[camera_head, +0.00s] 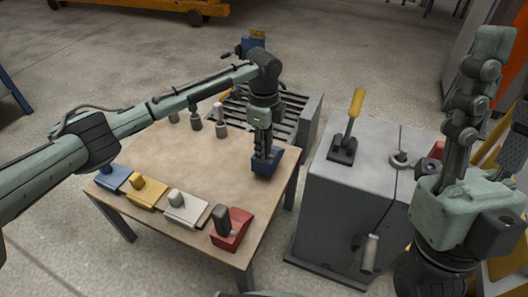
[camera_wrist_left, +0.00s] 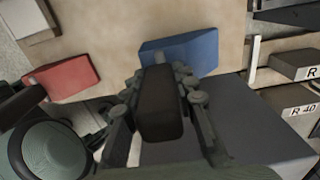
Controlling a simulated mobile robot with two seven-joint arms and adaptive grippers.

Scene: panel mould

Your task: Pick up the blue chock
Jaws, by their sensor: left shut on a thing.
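A blue chock (camera_head: 268,165) with a dark upright grip is at the right side of the wooden table. My left gripper (camera_head: 264,150) points down over it and is shut on its grip. In the left wrist view the dark grip (camera_wrist_left: 158,105) stands between the fingers, with the blue body (camera_wrist_left: 190,50) beyond. I cannot tell whether the chock touches the table. A second blue piece (camera_head: 113,178) with a blue knob lies at the table's left edge.
Yellow (camera_head: 148,196), white (camera_head: 186,208) and red (camera_head: 233,232) pieces line the table's (camera_head: 190,160) front edge. Several grey pegs stand at the back. A grey cabinet (camera_head: 350,200) with a yellow-handled lever (camera_head: 354,112) stands to the right. A slatted grey crate (camera_head: 290,112) is behind.

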